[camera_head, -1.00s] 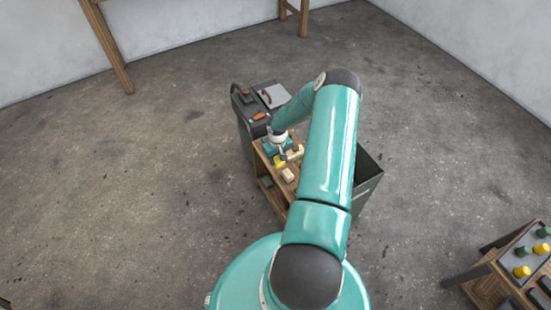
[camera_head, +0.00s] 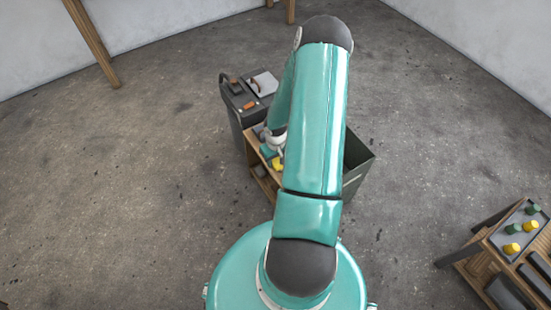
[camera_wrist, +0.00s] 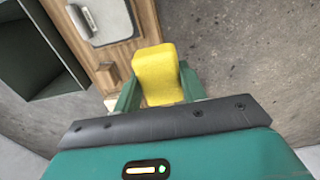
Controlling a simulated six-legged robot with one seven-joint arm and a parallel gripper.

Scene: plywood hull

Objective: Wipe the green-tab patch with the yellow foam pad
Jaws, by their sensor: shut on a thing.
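My gripper (camera_wrist: 158,90) is shut on the yellow foam pad (camera_wrist: 155,72), with one green finger on each side of it. In the head view the yellow pad (camera_head: 277,163) shows as a small patch over the small wooden bench (camera_head: 257,160). My arm covers much of that bench. In the wrist view a wooden top (camera_wrist: 65,20) lies beyond the pad, and the concrete floor lies to its right. I cannot make out a green-tab patch in either view, nor whether the pad touches anything.
A grey plate (camera_wrist: 108,22) and a wooden block (camera_wrist: 106,76) sit on the wooden top. A dark open bin (camera_head: 358,165) stands right of the bench; a dark case (camera_head: 240,105) stands behind it. Another wooden stand (camera_head: 500,255) holds green and yellow pieces. Floor at left is clear.

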